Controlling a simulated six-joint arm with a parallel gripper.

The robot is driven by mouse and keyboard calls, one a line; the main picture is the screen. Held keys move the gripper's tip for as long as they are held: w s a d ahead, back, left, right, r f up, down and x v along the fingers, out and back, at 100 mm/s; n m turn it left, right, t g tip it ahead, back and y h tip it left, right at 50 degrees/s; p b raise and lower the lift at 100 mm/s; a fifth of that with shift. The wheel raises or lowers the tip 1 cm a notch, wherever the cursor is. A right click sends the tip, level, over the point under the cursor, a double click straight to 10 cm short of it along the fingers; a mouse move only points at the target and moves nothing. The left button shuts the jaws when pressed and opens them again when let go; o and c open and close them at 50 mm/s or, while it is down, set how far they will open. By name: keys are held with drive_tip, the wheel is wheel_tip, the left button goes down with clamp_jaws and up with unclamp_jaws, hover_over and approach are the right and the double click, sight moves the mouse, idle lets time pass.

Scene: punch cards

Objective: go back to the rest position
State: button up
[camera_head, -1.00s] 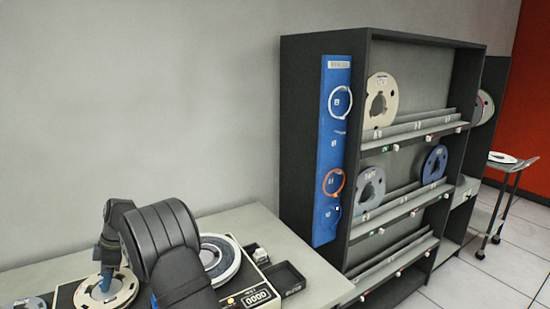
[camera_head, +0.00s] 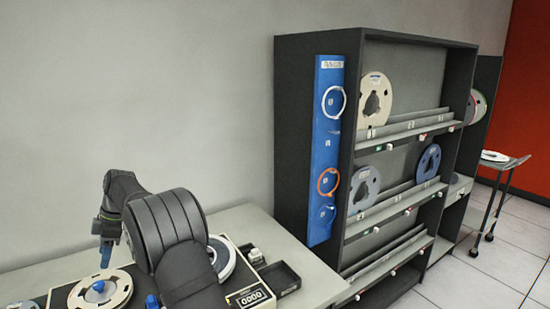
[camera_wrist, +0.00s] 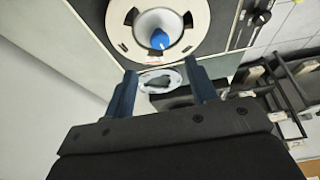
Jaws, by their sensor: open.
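My gripper (camera_head: 106,256) is raised above a cream reel (camera_head: 82,296) on the desktop unit at the lower left, apart from it. It points downward. In the wrist view my gripper (camera_wrist: 160,76) has its two dark fingers spread, with nothing held between them. A cream reel with a blue hub (camera_wrist: 158,39) shows beyond the fingers. My arm hides part of the unit and of a second reel (camera_head: 229,266) on its right side.
The desk (camera_head: 245,219) carries the unit, a counter (camera_head: 250,299) and a small black tray (camera_head: 281,279). A dark shelf rack (camera_head: 318,43) with several reels and a blue panel of rings (camera_head: 324,130) stands at right. A trolley (camera_head: 505,161) is far right. The air above the desk is clear.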

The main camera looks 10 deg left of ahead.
approach(98, 284)
drive_tip(key=x, duration=0.8)
drive_tip(key=shift+d, duration=0.1)
drive_tip(key=shift+f, duration=0.1)
drive_tip(key=shift+m, duration=0.7)
drive_tip(key=m+t, duration=0.1)
drive_tip(key=m, duration=0.2)
drive_tip(key=m+t+y, duration=0.1)
drive_tip(key=m, duration=0.2)
drive_tip(key=shift+s+d+t, duration=0.1)
drive_tip(key=shift+s+t, duration=0.1)
drive_tip(key=shift+t, duration=0.1)
drive_tip(key=shift+s+m+t, duration=0.15)
drive_tip(key=shift+m+t, duration=0.45)
drive_tip(key=shift+m, duration=1)
drive_tip(key=shift+s+m+t, duration=0.1)
drive_tip(key=shift+m+t, duration=0.5)
drive_tip(key=shift+m, duration=1)
